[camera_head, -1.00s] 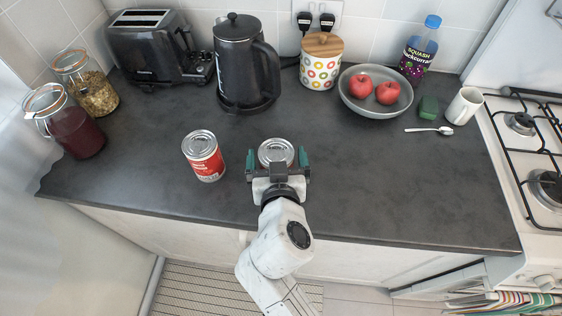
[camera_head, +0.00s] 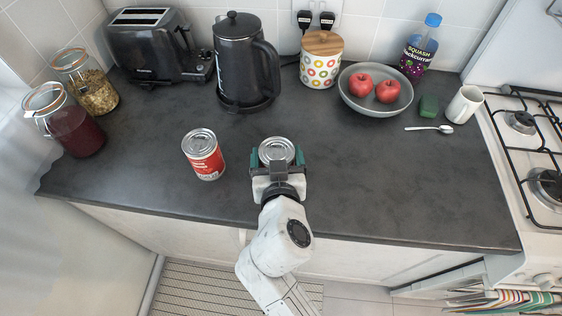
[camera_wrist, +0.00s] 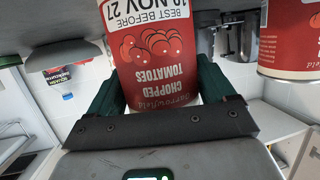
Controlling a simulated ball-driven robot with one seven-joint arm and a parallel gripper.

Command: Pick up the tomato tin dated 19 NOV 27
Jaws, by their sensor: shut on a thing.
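A red and white tomato tin with a silver lid (camera_head: 277,151) stands on the counter between the fingers of my gripper (camera_head: 278,160). The green-padded fingers are shut on its two sides. In the wrist view this tin (camera_wrist: 155,50) appears upside down, reading "CHOPPED TOMATOES" and "BEST BEFORE", with "NOV 27"; the day is partly cut by the frame edge and hard to read. A second red tin (camera_head: 203,155) stands to the left, apart from my gripper. It also shows in the wrist view (camera_wrist: 290,45), its date not visible.
A bowl of apples (camera_head: 375,106), bottle, sponge, spoon and mug are at right, beside the hob (camera_head: 520,125). The counter right of my gripper is clear.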

